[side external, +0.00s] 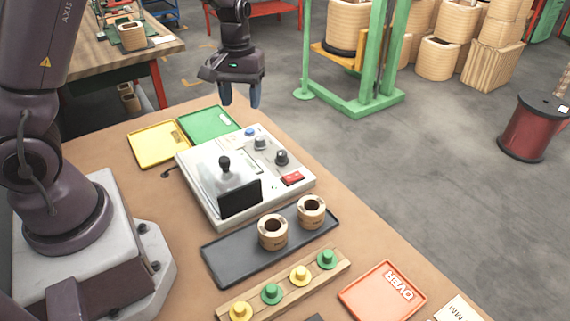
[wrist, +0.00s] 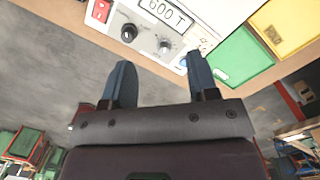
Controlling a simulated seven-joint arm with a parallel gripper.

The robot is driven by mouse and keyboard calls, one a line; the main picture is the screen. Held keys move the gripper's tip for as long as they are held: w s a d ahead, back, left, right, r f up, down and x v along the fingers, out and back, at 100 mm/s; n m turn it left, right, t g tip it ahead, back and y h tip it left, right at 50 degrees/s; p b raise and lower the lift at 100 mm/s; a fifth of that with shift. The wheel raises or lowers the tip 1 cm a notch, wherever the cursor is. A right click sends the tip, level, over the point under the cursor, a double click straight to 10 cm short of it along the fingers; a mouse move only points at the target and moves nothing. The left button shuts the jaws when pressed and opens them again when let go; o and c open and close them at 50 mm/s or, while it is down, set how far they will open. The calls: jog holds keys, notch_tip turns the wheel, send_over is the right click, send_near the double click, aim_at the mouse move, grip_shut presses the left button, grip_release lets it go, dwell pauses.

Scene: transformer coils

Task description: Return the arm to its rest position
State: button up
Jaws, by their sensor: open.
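My gripper (side external: 241,98) is raised above the far edge of the table, beyond the tester and the green tray. Its two blue fingers are apart with nothing between them. They also show spread and empty in the wrist view (wrist: 161,84). My arm's base stands at the left of the table. Two tan coils (side external: 272,232) stand on the dark grey tray (side external: 226,268) in front of the tester.
The white tester (side external: 200,195) has knobs and a red switch; in the wrist view its display reads "600 T". Yellow (side external: 158,143) and green (side external: 209,123) trays lie behind it. A peg rack (side external: 285,284) and orange "OVER" tray (side external: 383,292) are at the front. A green frame (side external: 372,60) stands beyond.

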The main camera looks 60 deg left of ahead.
jog(key=s+d+r+m+t, duration=0.6)
jog(key=s+d+r, duration=0.5)
jog(key=s+r, duration=0.5)
jog(key=m, duration=0.2)
jog(key=shift+d+m+y, duration=0.35)
jog(key=shift+m+y, duration=0.05)
jog(key=shift+f, duration=0.1)
dwell(0.8)
